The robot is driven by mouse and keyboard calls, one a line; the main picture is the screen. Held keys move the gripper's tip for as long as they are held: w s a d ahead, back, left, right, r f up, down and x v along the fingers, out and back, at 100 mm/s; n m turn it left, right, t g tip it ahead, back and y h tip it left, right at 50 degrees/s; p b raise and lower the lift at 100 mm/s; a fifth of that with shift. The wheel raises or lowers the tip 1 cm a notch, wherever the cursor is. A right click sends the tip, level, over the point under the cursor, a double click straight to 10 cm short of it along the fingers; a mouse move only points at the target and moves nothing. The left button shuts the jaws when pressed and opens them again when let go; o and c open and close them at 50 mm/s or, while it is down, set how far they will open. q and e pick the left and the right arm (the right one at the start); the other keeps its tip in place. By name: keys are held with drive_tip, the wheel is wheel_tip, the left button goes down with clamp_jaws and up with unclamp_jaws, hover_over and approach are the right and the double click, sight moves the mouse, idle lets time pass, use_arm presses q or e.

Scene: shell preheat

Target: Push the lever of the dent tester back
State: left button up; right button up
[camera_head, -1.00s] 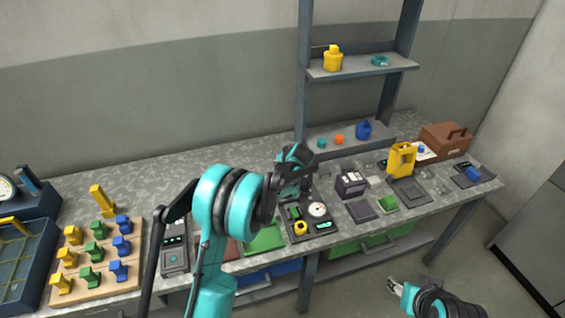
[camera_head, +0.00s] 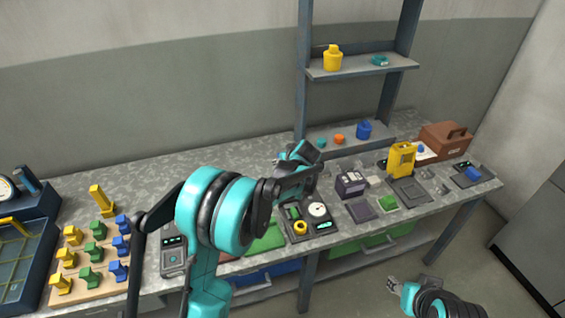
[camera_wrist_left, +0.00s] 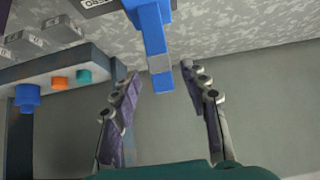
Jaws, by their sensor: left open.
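My left gripper (camera_wrist_left: 160,75) is open, with one finger on each side of the lever's end. I cannot tell whether either finger touches it. In the head view my left gripper (camera_head: 312,158) is over the middle of the bench, and the lever is hidden behind it. A panel with a round gauge (camera_head: 317,210) sits just below; I cannot tell if it belongs to the dent tester. My right gripper (camera_head: 393,284) is low, in front of the bench.
A dark box (camera_head: 350,184) stands right of my left gripper. A shelf rack (camera_head: 348,71) rises behind, with a blue container (camera_head: 363,130) and small orange and teal pieces on its lower board. A yellow device (camera_head: 401,160) stands farther right. The bench's back left is clear.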

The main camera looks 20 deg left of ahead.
use_arm(q)
drive_tip(key=v, duration=0.6)
drive_tip(key=shift+s+r, duration=0.2)
drive_tip(key=shift+r, duration=0.05)
drive_tip(key=shift+d, duration=0.1)
drive_tip(key=s+a+r+m+h, duration=0.1)
drive_tip(key=s+r+m, duration=0.1)
drive_tip(key=s, duration=0.6)
drive_tip(key=s+r+m+h, duration=0.1)
drive_tip(key=s+r, duration=0.2)
drive_tip(key=s, duration=0.6)
drive_tip(key=s+d+f+m+h, duration=0.1)
drive_tip(key=s+f+m, duration=0.1)
drive_tip(key=s, duration=0.6)
drive_tip(key=s+d+f+m+h+b, duration=0.1)
drive_tip(key=s+f+h, duration=0.1)
drive_tip(key=s, duration=0.7)
drive_tip(key=shift+s+d+f+m, duration=0.15)
drive_tip(key=shift+s+f+m, duration=0.1)
drive_tip(key=shift+f+m, duration=0.2)
